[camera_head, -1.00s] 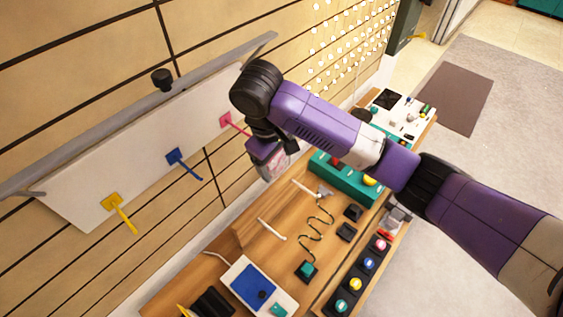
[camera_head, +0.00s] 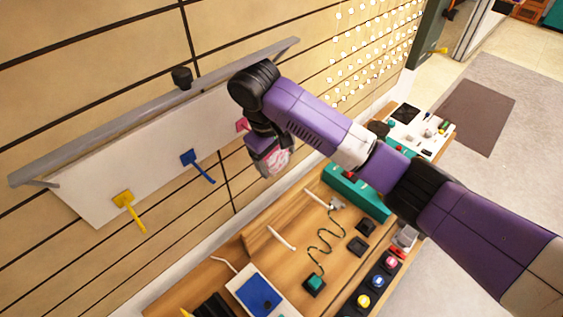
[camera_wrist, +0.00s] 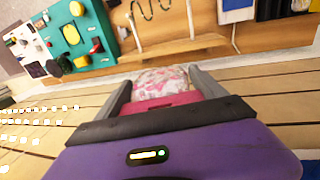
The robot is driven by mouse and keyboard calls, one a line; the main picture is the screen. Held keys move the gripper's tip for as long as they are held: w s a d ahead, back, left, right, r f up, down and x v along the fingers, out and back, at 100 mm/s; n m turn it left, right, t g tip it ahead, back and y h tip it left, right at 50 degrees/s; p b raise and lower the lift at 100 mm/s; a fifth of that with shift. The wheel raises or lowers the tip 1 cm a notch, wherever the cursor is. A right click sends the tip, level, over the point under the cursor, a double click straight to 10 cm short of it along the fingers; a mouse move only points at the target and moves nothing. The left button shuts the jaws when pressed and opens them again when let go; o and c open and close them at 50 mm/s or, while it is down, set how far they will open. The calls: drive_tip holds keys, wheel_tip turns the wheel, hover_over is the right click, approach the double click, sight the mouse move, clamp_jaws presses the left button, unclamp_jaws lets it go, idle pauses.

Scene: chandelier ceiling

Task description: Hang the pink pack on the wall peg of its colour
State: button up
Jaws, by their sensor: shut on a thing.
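My gripper (camera_wrist: 162,92) is shut on the pink pack (camera_wrist: 160,79), which shows pink and white between the two grey fingers in the wrist view. In the head view the pack (camera_head: 274,160) hangs below my wrist, in front of the wall board. The pink peg (camera_head: 242,125) is mostly hidden behind my wrist; only its square base shows. The blue peg (camera_head: 197,164) and the yellow peg (camera_head: 128,211) stick out of the white board (camera_head: 90,190) to the left, both bare. I cannot tell whether the pack touches the pink peg.
A grey rail (camera_head: 130,122) with a black knob (camera_head: 182,77) runs above the board. Below is a wooden bench (camera_head: 290,260) with a teal box (camera_head: 357,193), a wire track and a blue-topped device (camera_head: 258,290). Small lights dot the wall at upper right.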

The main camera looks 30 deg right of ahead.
drive_tip(key=shift+w+a+f+b, duration=0.2)
drive_tip(key=shift+w+b, duration=0.15)
drive_tip(key=shift+w, duration=0.35)
drive_tip(key=shift+w+a+f+b, duration=0.1)
drive_tip(key=shift+w+a+b, duration=0.2)
drive_tip(key=shift+w, duration=0.4)
drive_tip(key=shift+w+a+f+b, duration=0.15)
drive_tip(key=shift+w+b, duration=0.25)
drive_tip(key=shift+w, duration=0.3)
drive_tip(key=o, duration=1.4)
drive_tip(key=shift+c, duration=0.2)
